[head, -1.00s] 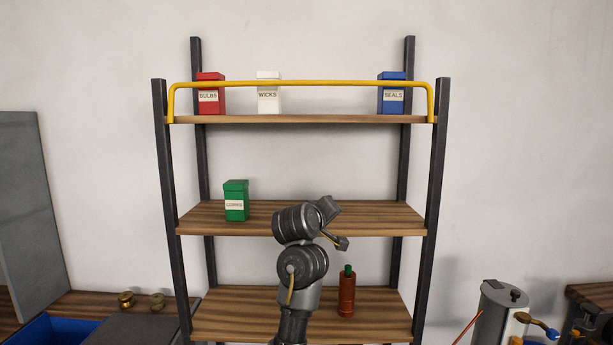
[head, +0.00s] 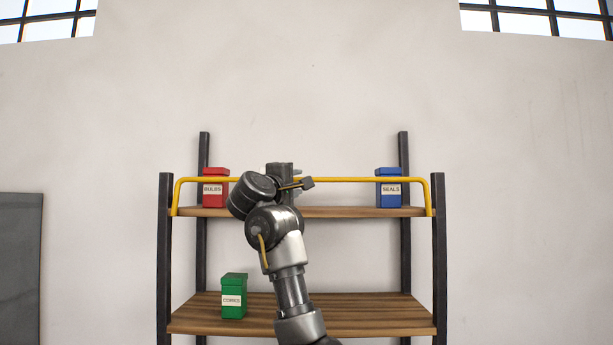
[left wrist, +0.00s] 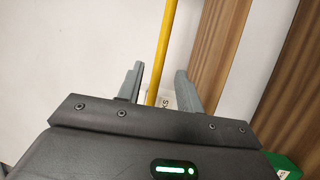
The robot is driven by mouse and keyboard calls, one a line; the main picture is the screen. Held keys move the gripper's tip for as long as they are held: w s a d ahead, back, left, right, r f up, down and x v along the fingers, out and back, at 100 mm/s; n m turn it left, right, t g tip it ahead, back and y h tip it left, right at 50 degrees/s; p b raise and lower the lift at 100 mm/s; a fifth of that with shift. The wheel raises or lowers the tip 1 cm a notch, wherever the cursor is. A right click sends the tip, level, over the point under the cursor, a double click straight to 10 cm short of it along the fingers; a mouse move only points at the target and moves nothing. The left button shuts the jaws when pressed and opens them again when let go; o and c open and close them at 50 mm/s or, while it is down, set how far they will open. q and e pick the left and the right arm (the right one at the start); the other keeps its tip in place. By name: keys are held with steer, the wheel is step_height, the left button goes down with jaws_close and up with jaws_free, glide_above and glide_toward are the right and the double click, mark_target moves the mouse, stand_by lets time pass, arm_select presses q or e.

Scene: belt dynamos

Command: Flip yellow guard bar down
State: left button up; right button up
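The yellow guard bar (head: 345,180) stands raised along the front of the top shelf (head: 350,212), its two ends turned down to the shelf's front corners. My left arm reaches up in front of it, and its hand is at the bar left of the middle. In the left wrist view my left gripper (left wrist: 158,82) is open, with its two grey fingers apart. The bar (left wrist: 164,45) runs between the fingers in that picture; I cannot tell whether they touch it. My right gripper is not in view.
A red BULBS box (head: 215,188) and a blue SEALS box (head: 389,188) stand on the top shelf behind the bar. A white box (left wrist: 171,101) shows past the fingers. A green CORKS box (head: 233,297) stands on the shelf below (head: 370,315). Dark posts (head: 439,260) flank the shelves.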

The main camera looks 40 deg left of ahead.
arm_select(q)
steer(key=p+x, duration=0.1)
steer(key=x, duration=0.1)
steer(key=p+x, duration=0.1)
steer(key=x, duration=0.1)
steer(key=p+x, duration=0.1)
steer(key=x, duration=0.1)
steer(key=shift+w+r, duration=0.15)
steer(key=shift+r, duration=0.15)
steer(key=shift+w+a+p, duration=0.2)
steer(key=shift+w+p, duration=0.25)
steer(key=shift+w, duration=0.25)
jaws_close()
